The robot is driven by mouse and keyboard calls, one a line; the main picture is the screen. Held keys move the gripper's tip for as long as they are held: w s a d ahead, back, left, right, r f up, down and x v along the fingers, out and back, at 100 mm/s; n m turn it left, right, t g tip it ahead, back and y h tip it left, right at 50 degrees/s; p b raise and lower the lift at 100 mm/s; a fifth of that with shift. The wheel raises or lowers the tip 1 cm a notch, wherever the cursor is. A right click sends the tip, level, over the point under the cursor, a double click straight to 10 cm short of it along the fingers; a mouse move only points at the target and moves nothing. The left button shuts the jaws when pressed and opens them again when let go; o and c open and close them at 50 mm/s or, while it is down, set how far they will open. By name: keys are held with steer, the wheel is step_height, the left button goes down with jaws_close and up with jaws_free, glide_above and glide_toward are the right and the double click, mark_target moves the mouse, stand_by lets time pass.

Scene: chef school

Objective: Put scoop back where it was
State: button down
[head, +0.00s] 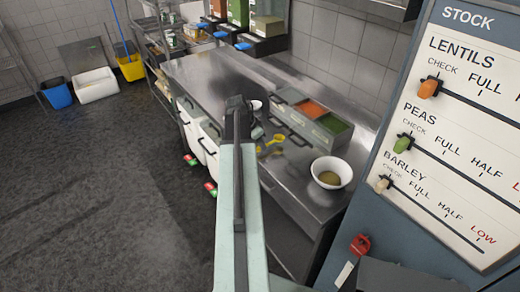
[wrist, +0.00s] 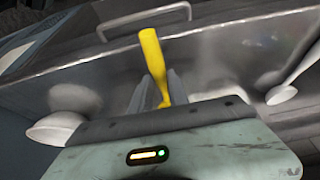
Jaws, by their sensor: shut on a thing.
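A yellow scoop (wrist: 151,55) stands out between the two grey fingers of my gripper (wrist: 159,88) in the wrist view. The fingers are shut on it, and its bowl end is not clearly visible. In the head view my arm reaches over the steel counter (head: 195,75), and its own links hide most of the gripper. A yellow scoop-like piece (head: 272,142) shows there, just right of the arm and in front of the food bins; I cannot tell whether it is the held one.
The metal bin unit (head: 290,118) holds orange and green food. A white bowl (head: 331,173) with brownish contents stands at the counter's near right. The stock board (head: 455,130) rises at right.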

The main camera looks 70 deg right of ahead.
step_height(320, 180, down, 2)
steer(key=shift+f+b, duration=0.2)
steer(key=shift+b, duration=0.2)
steer(key=shift+r, duration=0.25)
steer(key=shift+f, duration=0.15)
steer(key=c, duration=1.3)
jaws_free()
steer(key=shift+o, duration=0.2)
steer(key=p+v, duration=1.1)
steer(key=v, duration=0.1)
steer(key=shift+p, duration=0.3)
steer(key=shift+w, duration=0.15)
